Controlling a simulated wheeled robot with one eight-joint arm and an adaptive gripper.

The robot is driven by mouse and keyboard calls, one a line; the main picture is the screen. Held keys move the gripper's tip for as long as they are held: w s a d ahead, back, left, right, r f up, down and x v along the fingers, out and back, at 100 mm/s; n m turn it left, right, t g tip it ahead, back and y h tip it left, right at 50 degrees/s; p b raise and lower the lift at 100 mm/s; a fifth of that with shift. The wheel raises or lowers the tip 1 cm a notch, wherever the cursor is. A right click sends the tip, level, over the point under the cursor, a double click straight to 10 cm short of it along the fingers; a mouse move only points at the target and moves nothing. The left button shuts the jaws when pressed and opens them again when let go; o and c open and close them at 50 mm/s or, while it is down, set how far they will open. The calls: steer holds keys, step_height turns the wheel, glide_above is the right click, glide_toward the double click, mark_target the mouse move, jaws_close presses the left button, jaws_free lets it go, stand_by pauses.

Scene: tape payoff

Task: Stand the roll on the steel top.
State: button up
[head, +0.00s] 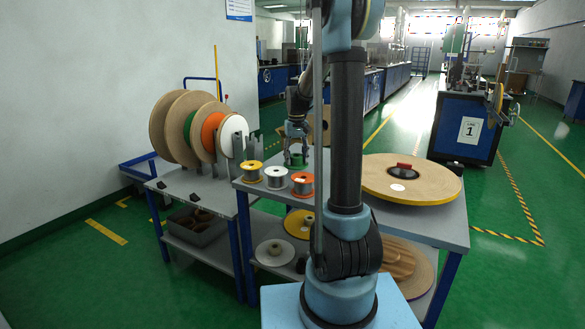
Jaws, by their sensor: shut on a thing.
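My gripper (296,150) is at the far side of the grey steel top (335,205), pointing down and shut on a small green-edged roll (298,160). Only part of that roll shows between and below the fingers. It is upright and close to the steel top; I cannot tell whether it touches. In front of it, apart from my gripper, stand a yellow-edged roll (252,171), a white-edged roll (276,178) and an orange-edged roll (302,184). My arm hides part of the steel top.
A large brown disc (411,180) lies flat on the right of the steel top. A rack of large upright discs (167,125) stands at left. More reels, including a yellow-rimmed one (292,225), lie on the lower shelf.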

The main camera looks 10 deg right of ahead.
mark_target(296, 165)
steer(key=shift+f, duration=1.95)
steer(key=o, duration=1.1)
steer(key=shift+o, duration=0.2)
